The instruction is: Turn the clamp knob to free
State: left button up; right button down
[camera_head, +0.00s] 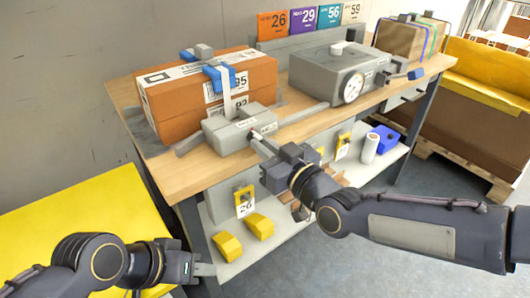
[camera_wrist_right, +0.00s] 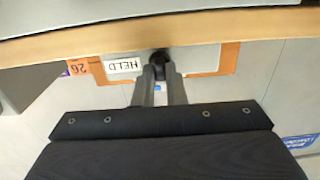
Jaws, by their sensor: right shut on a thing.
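The grey clamp block (camera_head: 226,133) sits at the front edge of the wooden bench, with a white strap rising from it over an orange-brown box (camera_head: 175,108). My right gripper (camera_head: 262,143) reaches the front face of this block. In the right wrist view my right gripper (camera_wrist_right: 161,76) is shut on the dark clamp knob (camera_wrist_right: 160,57), which is mostly hidden by the fingertips. A white label reading "HELD" (camera_wrist_right: 123,66) is just left of the knob. My left gripper (camera_head: 205,270) is low at the front left, away from the clamp; its opening is unclear.
A grey machine with a round dial (camera_head: 352,87) stands right of the clamp on the bench (camera_head: 180,180). Yellow parts (camera_head: 228,245) and a blue bin (camera_head: 383,138) are on the lower shelf. A yellow surface (camera_head: 75,215) is at left.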

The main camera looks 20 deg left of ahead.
jog(key=shift+f, duration=0.1)
dwell(0.5)
jog(key=c, duration=1.8)
grip_release()
jog(key=shift+o, duration=0.2)
jog(key=p+v, duration=0.1)
jog(key=v, duration=0.7)
